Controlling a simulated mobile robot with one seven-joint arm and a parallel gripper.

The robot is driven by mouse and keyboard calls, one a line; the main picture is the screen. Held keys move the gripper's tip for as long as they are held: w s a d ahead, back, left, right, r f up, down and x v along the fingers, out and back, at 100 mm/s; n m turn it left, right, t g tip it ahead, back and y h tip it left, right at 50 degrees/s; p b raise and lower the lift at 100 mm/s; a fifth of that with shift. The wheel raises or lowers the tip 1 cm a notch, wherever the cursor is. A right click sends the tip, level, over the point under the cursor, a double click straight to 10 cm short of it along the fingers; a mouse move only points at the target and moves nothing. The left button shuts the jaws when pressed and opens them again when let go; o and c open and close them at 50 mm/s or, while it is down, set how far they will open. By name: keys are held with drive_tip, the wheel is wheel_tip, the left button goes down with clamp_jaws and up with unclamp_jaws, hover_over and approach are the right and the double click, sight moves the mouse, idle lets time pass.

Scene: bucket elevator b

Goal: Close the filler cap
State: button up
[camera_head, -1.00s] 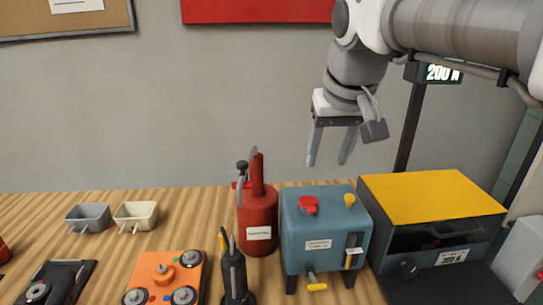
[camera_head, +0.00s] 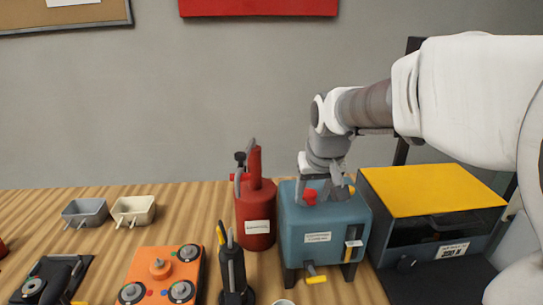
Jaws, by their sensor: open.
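The blue tank (camera_head: 296,240) stands on legs on the wooden bench, right of the red can. A red cap (camera_head: 310,197), which looks like the filler cap, is on its top toward the left. My gripper (camera_head: 313,190) is low over the tank top, pointing down, with its fingers apart. The left finger is close beside the red cap; whether either finger touches it cannot be told. The gripper and wrist partly hide the tank's top and the yellow knob on its right. Whether the cap is fully seated is not clear.
The red can (camera_head: 256,212) with its upright spout stands close on the left. A yellow-topped box (camera_head: 432,190) stands close on the right.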

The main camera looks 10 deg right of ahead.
clamp_jaws()
idle(0.3)
drive_tip(key=shift+f+t+b, duration=0.3)
drive_tip(key=shift+f+b, duration=0.05)
drive_tip(key=shift+b, duration=0.35)
drive_tip(key=shift+s+f+t+b, duration=0.2)
drive_tip(key=shift+t+b, duration=0.3)
drive_tip(key=shift+b, duration=0.6)
drive_tip(key=shift+r, duration=0.1)
unclamp_jaws()
